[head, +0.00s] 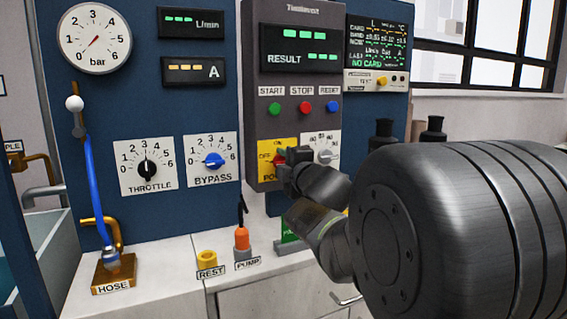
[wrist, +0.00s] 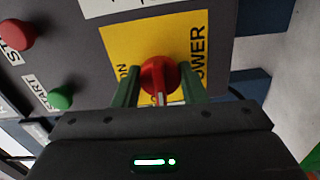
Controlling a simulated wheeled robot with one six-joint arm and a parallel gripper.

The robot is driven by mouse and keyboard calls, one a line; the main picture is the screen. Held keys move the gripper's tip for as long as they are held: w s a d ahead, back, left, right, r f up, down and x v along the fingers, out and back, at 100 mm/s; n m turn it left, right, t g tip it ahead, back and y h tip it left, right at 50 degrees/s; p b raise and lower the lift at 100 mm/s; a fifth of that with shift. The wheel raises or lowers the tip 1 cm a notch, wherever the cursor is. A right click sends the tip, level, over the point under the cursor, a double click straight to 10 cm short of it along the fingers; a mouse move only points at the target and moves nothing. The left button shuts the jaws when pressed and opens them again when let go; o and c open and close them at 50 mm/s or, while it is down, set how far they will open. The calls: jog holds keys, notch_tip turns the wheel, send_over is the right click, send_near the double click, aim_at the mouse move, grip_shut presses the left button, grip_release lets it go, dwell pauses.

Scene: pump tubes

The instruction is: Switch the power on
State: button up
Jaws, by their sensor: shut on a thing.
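The red power knob (head: 279,158) sits on a yellow plate (head: 264,150) marked OFF, ON and POWER, low on the grey control panel. My gripper (head: 287,162) is at the knob and hides part of it and the plate. In the wrist view the red knob (wrist: 158,72) lies between the two green fingers of my gripper (wrist: 159,88), which is shut on it. A pale mark on the knob runs toward the bottom of that view, away from the ON label. The OFF label is hidden there.
Green start (head: 275,109), red stop (head: 306,107) and blue reset (head: 331,108) buttons sit above the plate. A grey dial (head: 324,156) is close on the right. The displays show dashes. The orange pump plug (head: 242,238) stands on the counter below.

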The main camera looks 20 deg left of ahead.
jog(key=m+p, duration=0.3)
jog(key=m, duration=0.2)
jog(key=shift+r, duration=0.1)
jog(key=m+p, duration=0.3)
jog(key=m, duration=0.1)
jog(key=shift+m, duration=0.3)
jog(key=m+p, duration=0.2)
jog(key=m, duration=0.2)
jog(key=shift+m+p, duration=0.8)
jog(key=shift+m, duration=1)
jog(key=shift+f, duration=0.2)
jog(key=o, duration=1)
